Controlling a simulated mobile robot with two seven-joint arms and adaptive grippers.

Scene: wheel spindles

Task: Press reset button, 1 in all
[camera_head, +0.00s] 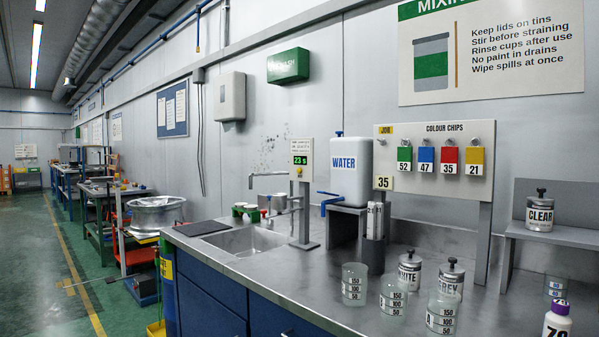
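A grey post stands on the bench to the right of the sink and carries a small panel (301,147) with a green display (300,160) reading "23 s". A small round button-like spot (299,171) shows just below the display; it is too small to tell whether it is pressed, and I cannot read a reset label. Neither of my grippers is in view, and nothing of mine touches the post.
The steel bench (290,278) holds a sink (243,240), a white water container (351,171), a colour chip board (433,161), measuring cups (354,284), tins (450,278) and a white bottle (557,320). The aisle floor (40,260) at left is open.

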